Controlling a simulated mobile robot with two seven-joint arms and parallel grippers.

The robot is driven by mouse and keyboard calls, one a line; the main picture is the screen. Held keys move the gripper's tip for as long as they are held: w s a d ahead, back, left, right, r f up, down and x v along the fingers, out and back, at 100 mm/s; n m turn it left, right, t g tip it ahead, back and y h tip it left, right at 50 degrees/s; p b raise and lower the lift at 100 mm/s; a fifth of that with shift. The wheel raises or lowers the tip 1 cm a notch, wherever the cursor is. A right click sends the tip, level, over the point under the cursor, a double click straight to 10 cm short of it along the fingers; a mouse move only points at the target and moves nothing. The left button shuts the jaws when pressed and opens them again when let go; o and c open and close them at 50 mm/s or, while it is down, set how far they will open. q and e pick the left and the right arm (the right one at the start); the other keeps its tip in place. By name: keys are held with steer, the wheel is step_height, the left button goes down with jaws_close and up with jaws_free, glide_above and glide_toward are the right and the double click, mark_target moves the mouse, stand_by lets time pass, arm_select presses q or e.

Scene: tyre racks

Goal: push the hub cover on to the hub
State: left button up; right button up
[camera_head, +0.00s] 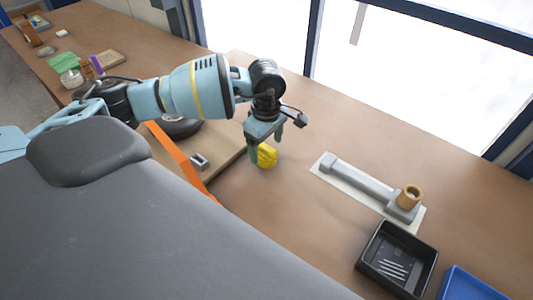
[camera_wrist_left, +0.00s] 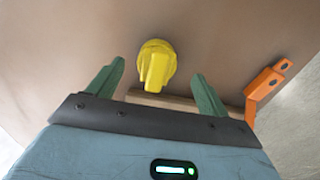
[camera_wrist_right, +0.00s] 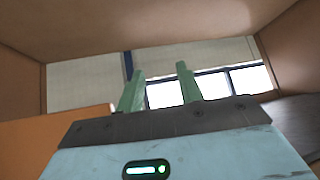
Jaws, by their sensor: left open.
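The yellow hub cover (camera_head: 267,156), a round disc with a raised grip bar, lies on the brown bench; it also shows in the left wrist view (camera_wrist_left: 155,70). My left gripper (camera_head: 266,144) is open, its green fingers (camera_wrist_left: 158,72) pointing towards the cover; the cover appears between the fingertips, but I cannot tell whether they touch it. A grey fixture (camera_head: 361,183) on a pale plate carries an upright tan ring (camera_head: 410,196), which may be the hub. My right gripper (camera_wrist_right: 160,72) is open and empty in the right wrist view, away from these things.
A black tray (camera_head: 397,258) and a blue bin (camera_head: 468,286) stand right of the fixture. Bench between cover and fixture is clear.

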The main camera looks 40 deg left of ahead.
mark_target(267, 147)
arm_select(q)
steer(key=f, duration=0.4)
steer(key=shift+w, duration=0.2)
steer(key=shift+c, duration=0.3)
steer(key=shift+a, duration=0.1)
steer(key=c, duration=1)
steer(key=shift+r, duration=0.15)
steer(key=shift+r, duration=0.55)
step_height(267, 147, up, 2)
steer(key=shift+r, duration=0.2)
steer(key=s, duration=0.5)
steer(key=s+d+r, duration=0.1)
steer(key=s, duration=1)
steer(key=shift+d+r+b, duration=0.15)
steer(key=shift+d+b, duration=0.1)
steer(key=shift+b, duration=0.1)
